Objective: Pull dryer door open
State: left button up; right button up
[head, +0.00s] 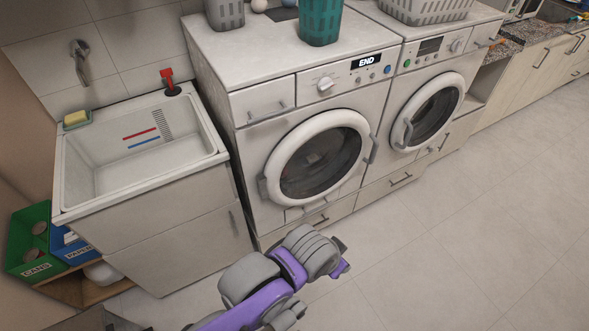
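Two white front-loading machines stand side by side, and I cannot tell for sure which is the dryer. The left machine (245,150) shows "END" on its display. Its round door (282,155) looks shut, with a grey handle (373,150) at the right rim and a hinge-like part at the left. My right gripper is out of view.
Green (28,240) and blue (72,250) bins are at the far left. Baskets and a teal container (320,22) sit on top. Open tiled floor (480,220) lies to the right.

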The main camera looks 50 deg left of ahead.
aim_at(270, 183)
jog(key=u, duration=1.4)
jog(key=i+u, duration=0.2)
jog(key=i, duration=0.25)
jog(key=i+l+u, duration=0.25)
jog(key=i, duration=0.15)
jog(key=j, duration=0.1)
